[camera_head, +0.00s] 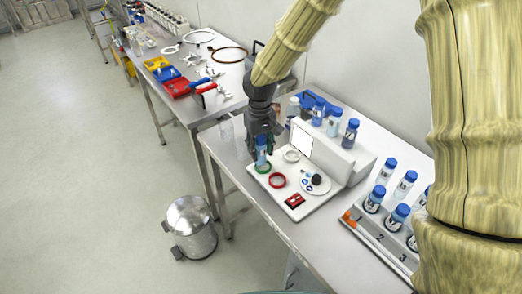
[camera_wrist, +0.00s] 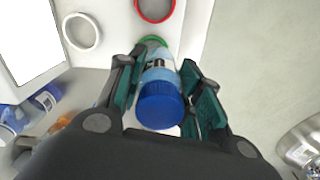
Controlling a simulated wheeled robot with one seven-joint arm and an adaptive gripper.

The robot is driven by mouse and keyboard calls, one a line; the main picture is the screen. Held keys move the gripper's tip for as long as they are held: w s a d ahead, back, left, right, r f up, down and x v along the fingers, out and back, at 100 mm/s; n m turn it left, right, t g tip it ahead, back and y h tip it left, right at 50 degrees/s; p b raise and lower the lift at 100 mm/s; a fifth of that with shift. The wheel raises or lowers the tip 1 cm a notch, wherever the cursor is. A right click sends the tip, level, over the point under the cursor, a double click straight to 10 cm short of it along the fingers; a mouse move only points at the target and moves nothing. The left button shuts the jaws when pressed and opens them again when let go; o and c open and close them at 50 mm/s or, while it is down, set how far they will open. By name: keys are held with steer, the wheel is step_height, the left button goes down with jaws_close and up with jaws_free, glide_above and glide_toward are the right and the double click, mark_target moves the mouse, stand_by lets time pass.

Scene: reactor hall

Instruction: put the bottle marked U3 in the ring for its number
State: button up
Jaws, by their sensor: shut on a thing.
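My gripper (camera_wrist: 158,92) is shut on a blue-capped bottle (camera_wrist: 160,100), with a finger on each side. In the head view this bottle (camera_head: 261,150) is upright at the green ring (camera_head: 264,168), at the left of the white board (camera_head: 300,211). I cannot tell whether its base touches the board. The green ring (camera_wrist: 152,41) is partly hidden by the bottle in the wrist view. The bottle's mark is not readable. A red ring (camera_head: 277,181) and a white ring (camera_head: 292,156) lie empty nearby.
Several blue-capped bottles stand in a numbered rack (camera_head: 377,235) at right. A small disc (camera_head: 315,184) with items and a red-black card (camera_head: 295,201) lie on the board. A metal bin (camera_head: 190,228) stands on the floor.

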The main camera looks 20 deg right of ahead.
mark_target(264, 153)
steer(key=shift+w+d, duration=0.2)
steer(key=shift+d, duration=0.25)
steer(key=shift+d+f+p, duration=0.1)
steer(key=shift+f+p, duration=0.1)
steer(key=shift+p, duration=0.35)
steer(key=shift+f+p, duration=0.65)
steer(key=shift+f, duration=0.95)
steer(key=shift+f, duration=0.15)
steer(key=o, duration=1.1)
steer(key=shift+r+b, duration=1.6)
steer(key=shift+r, duration=4.55)
